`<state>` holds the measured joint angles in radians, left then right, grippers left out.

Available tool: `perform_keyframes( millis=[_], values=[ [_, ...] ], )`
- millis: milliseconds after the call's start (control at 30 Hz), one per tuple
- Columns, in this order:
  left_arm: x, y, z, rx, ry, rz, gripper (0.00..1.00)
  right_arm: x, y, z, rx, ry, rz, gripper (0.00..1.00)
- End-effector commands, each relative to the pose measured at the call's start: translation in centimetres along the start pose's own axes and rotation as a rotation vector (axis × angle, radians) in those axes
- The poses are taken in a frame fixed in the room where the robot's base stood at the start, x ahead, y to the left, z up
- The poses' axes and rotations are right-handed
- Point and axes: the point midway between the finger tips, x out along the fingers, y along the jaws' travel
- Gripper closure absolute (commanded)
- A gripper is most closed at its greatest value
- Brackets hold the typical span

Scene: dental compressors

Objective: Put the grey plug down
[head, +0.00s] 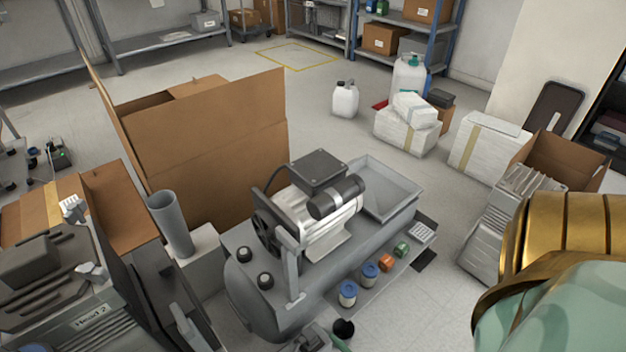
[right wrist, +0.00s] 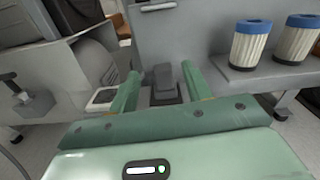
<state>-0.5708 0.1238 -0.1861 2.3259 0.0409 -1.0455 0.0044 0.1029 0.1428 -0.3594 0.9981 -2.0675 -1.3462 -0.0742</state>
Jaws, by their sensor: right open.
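A small grey block, which looks like the grey plug (right wrist: 162,77), shows in the right wrist view just beyond and between the fingertips of my right gripper (right wrist: 161,85). The two green fingers are apart, with a gap on each side of the plug. A darker piece shows below the plug, and its lower part is hidden behind the gripper body. I cannot tell what it rests on. In the head view my right arm comes in at the lower right; I cannot make out the plug there. My left gripper is not in view.
The grey compressor (head: 265,290) stands in the middle of the head view. Blue-capped filters (head: 348,293) stand along its near ledge and also show right of the gripper in the right wrist view (right wrist: 250,45). An open cardboard box (head: 215,150) stands behind.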

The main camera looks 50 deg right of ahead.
Motion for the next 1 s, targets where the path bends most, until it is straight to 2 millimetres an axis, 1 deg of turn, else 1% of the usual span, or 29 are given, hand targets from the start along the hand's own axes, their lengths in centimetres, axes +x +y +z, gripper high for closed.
perform_keyframes(
  millis=[33,100,200,300,433,500,567,667,700,767,800,867,900,967,1000],
  values=[
    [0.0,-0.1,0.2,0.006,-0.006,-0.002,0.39,-1.1,0.0,0.1,0.001,0.001,0.0,0.51],
    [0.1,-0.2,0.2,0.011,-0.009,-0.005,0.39,-2.4,0.0,0.0,0.0,0.002,0.0,0.51],
    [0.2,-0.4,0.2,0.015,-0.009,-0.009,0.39,-3.6,0.0,0.0,0.0,0.001,0.0,0.51],
    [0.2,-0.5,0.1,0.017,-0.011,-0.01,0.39,-4.3,0.0,0.0,0.0,0.0,0.0,0.51],
    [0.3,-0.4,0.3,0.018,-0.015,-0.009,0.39,-4.5,-0.1,0.0,0.007,0.002,-0.008,0.51],
    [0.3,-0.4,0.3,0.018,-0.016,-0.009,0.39,-4.5,-0.9,0.1,0.043,0.018,-0.058,0.51],
    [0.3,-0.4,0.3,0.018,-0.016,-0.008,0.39,-4.8,-2.3,0.2,0.115,0.049,-0.151,0.51],
    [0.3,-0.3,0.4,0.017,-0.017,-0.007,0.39,-6.1,-5.8,0.2,0.341,0.138,-0.407,0.51],
    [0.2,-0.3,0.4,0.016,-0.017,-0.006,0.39,-7.2,-7.2,0.1,0.468,0.186,-0.532,0.51],
    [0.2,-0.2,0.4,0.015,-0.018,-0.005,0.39,-9.2,-8.6,-0.2,0.684,0.263,-0.721,0.51],
    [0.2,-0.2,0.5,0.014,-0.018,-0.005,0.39,-10.6,-8.9,-0.3,0.84,0.315,-0.838,0.51],
    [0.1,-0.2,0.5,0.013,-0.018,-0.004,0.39,-12.5,-8.3,-0.1,1.076,0.392,-0.993,0.51],
    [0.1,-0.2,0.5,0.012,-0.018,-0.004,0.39,-13.5,-7.5,0.4,1.232,0.44,-1.08,0.51],
    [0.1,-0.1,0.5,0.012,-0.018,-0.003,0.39,-14.5,-5.8,1.6,1.451,0.509,-1.184,0.51],
    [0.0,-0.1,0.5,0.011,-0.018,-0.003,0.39,-14.9,-4.6,2.6,1.584,0.55,-1.237,0.51]
  ],
)
